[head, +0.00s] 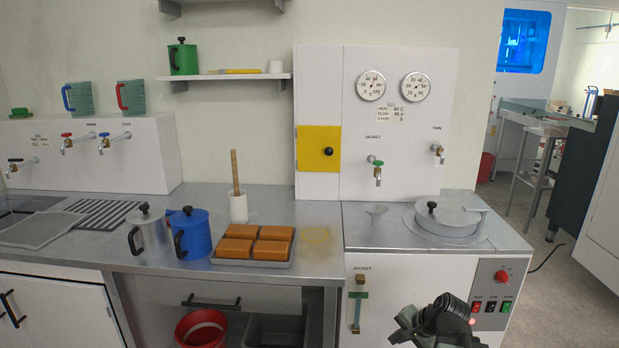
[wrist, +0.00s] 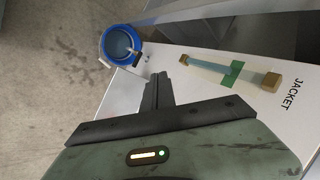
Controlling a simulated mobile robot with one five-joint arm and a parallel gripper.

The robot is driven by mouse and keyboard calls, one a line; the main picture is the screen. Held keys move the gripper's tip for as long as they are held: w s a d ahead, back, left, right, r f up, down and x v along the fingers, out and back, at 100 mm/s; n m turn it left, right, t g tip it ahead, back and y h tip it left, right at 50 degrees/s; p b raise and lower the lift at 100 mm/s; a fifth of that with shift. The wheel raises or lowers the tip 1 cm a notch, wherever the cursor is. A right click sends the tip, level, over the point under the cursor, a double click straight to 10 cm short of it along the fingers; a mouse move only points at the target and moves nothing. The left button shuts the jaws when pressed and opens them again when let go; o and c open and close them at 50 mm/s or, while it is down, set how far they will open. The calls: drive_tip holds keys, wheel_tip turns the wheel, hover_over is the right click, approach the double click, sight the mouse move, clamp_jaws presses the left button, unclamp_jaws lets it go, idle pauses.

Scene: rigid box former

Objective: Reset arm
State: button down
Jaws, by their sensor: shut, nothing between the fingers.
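My gripper (wrist: 158,88) shows in the wrist view with its dark fingers together and nothing between them. The fingers point toward the white cabinet front with the JACKET label. In the head view my arm (head: 440,325) shows at the bottom, right of centre, in front of the white cabinet (head: 420,275). It is folded low, and the fingertips cannot be made out there. The sight gauge (head: 357,305) with a green band is left of my arm, and it also shows in the wrist view (wrist: 230,70).
A blue container (wrist: 120,45) is near a cabinet edge in the wrist view. The counter holds a tray (head: 252,264) of orange blocks, a blue jug (head: 190,232) and a metal jug (head: 149,235). A lidded vessel (head: 447,219) is above my arm. Floor is open at right.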

drive_tip(key=s+a+f+n+g+h, duration=0.1)
drive_tip(key=s+a+f+n+g, duration=0.15)
drive_tip(key=a, duration=0.45)
drive_tip(key=s+a+f+n+g, duration=0.1)
drive_tip(key=a+n, duration=0.3)
drive_tip(key=a, duration=0.4)
drive_tip(key=s+d+n+g+h, duration=0.2)
drive_tip(key=s+d+n+h, duration=0.1)
drive_tip(key=s+d+n, duration=0.15)
wheel_tip(320, 180, up, 22)
drive_tip(key=m+p, duration=0.1)
drive_tip(key=p, duration=2.1)
drive_tip(key=shift+a, duration=0.15)
drive_tip(key=shift+w, duration=0.1)
